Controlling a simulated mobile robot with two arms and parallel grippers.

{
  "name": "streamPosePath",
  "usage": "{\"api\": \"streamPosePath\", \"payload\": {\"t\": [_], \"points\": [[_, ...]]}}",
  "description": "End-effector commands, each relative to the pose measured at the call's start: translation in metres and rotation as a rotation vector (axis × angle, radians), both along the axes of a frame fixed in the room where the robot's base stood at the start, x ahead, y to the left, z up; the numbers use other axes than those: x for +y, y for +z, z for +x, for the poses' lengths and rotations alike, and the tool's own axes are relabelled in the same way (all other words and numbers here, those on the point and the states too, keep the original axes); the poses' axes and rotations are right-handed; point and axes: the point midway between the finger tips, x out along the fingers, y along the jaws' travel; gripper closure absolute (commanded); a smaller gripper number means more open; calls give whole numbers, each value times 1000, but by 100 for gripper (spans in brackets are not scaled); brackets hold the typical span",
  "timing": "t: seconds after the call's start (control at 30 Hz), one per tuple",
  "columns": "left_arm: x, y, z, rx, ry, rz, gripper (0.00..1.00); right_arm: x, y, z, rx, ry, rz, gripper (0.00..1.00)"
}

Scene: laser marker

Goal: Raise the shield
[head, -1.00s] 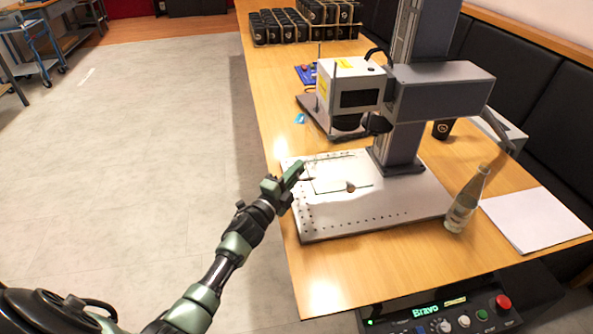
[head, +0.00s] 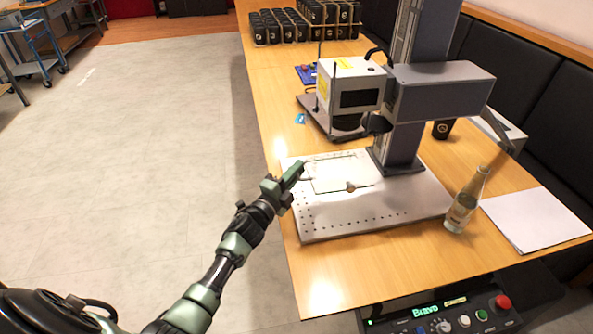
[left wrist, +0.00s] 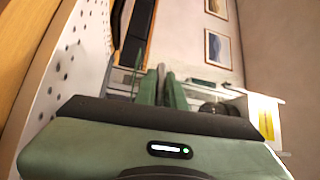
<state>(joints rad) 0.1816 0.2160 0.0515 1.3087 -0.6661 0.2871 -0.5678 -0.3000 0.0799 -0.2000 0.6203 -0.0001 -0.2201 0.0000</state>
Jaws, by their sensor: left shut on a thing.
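The laser marker's shield (head: 343,188) looks like a clear panel frame with thin dark edges. Its lower edges show just over the white, hole-dotted base plate (head: 370,215), under the laser head (head: 350,85). Whether it touches the plate I cannot tell. My left gripper (head: 301,168) is at the shield's left side, above the plate's left edge. In the left wrist view its green fingers (left wrist: 161,86) are close together, shut on the shield's edge, which they mostly hide. A small round piece (head: 350,187) shows on the plate. My right gripper is not in view.
The marker's grey column (head: 403,130) stands behind the plate. A glass bottle (head: 467,200) and white paper (head: 536,219) are at right. A control panel (head: 450,315) with a red button is in front. Several black cups (head: 300,25) stand at the back.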

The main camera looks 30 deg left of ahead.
Motion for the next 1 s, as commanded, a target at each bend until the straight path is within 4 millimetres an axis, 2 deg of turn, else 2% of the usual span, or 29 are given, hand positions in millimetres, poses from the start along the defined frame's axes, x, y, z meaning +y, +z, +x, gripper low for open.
{"api": "streamPosePath", "payload": {"t": [0.23,0.33,0.8,1.0], "points": [[0,1,0,-2,0,2,100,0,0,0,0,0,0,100],[1,9,0,-3,0,3,100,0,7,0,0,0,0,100],[1,116,1,-7,-1,3,100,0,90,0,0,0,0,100],[1,140,1,-6,-1,3,100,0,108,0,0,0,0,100]]}}
